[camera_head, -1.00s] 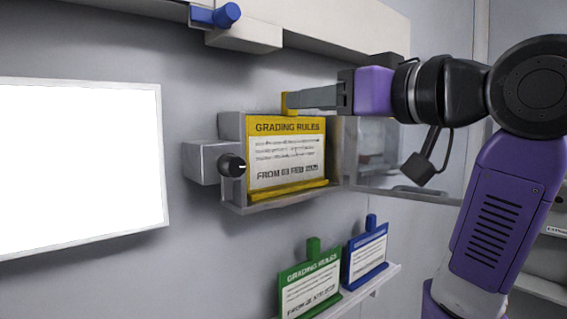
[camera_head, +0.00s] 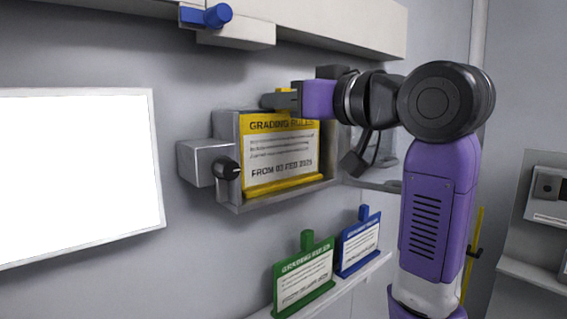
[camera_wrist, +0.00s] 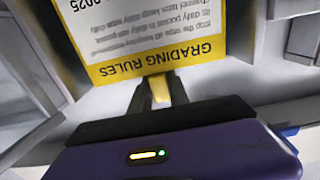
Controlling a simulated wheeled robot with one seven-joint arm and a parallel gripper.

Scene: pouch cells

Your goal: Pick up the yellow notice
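The yellow notice (camera_head: 283,155) is a white card headed "GRADING RULES" in a yellow frame. It stands upright in a grey wall holder (camera_head: 228,187). In the wrist view the notice (camera_wrist: 140,38) appears upside down at the top. My gripper (camera_head: 280,100) is at the notice's top edge, its fingers crossing the yellow tab there. In the wrist view the tab sits between the two fingers of my gripper (camera_wrist: 160,90), with little or no gap on either side. Whether the fingers press on it is not clear. The fingers hide most of the tab in the head view.
A green notice (camera_head: 305,275) and a blue notice (camera_head: 358,243) stand on a lower shelf (camera_head: 345,290). A black knob (camera_head: 228,168) juts out beside the holder. A ledge with a blue cylinder (camera_head: 217,15) is above. A white screen (camera_head: 75,175) hangs at the left.

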